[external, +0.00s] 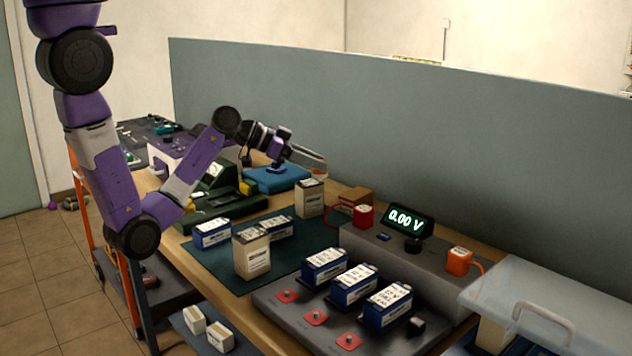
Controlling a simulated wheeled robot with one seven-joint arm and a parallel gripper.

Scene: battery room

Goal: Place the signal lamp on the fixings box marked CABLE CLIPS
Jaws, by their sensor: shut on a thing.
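My gripper (318,167) is in the air above the back of the bench, pointing right and slightly down. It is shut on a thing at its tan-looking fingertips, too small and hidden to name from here. I cannot pick out a signal lamp for certain anywhere in view. No CABLE CLIPS marking can be read. A brown box (356,196) stands at the back of the bench, right of and below my gripper. A flat blue box-like thing (272,181) lies below and left of the fingertips. I cannot tell whether either is the fixings box.
A lit meter (405,220) reads 0.00 V on a grey block. A grey partition (480,128) closes the back. A clear cover (560,299) is at right.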

